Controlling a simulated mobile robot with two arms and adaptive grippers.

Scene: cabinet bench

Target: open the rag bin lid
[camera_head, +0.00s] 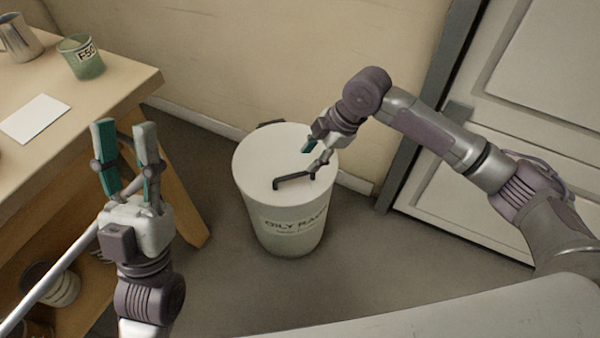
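A white rag bin (287,232) lettered "OILY RAGS" stands on the floor at the centre. Its round white lid (262,152) lies flat and closed on top, with a dark bar handle (291,180) on it. My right gripper (314,160) is over the right part of the lid, close to the right end of the handle. Its fingers look apart, and I cannot tell whether they touch the handle. My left gripper (125,130) is left of the bin, pointing up, with its two teal-padded fingers apart and nothing between them.
A wooden bench (120,80) at the left holds a green cup (82,58), a metal jug (17,38) and a white sheet (35,118). A wall is behind the bin, and a grey door (490,150) is at the right. Floor around the bin's front is clear.

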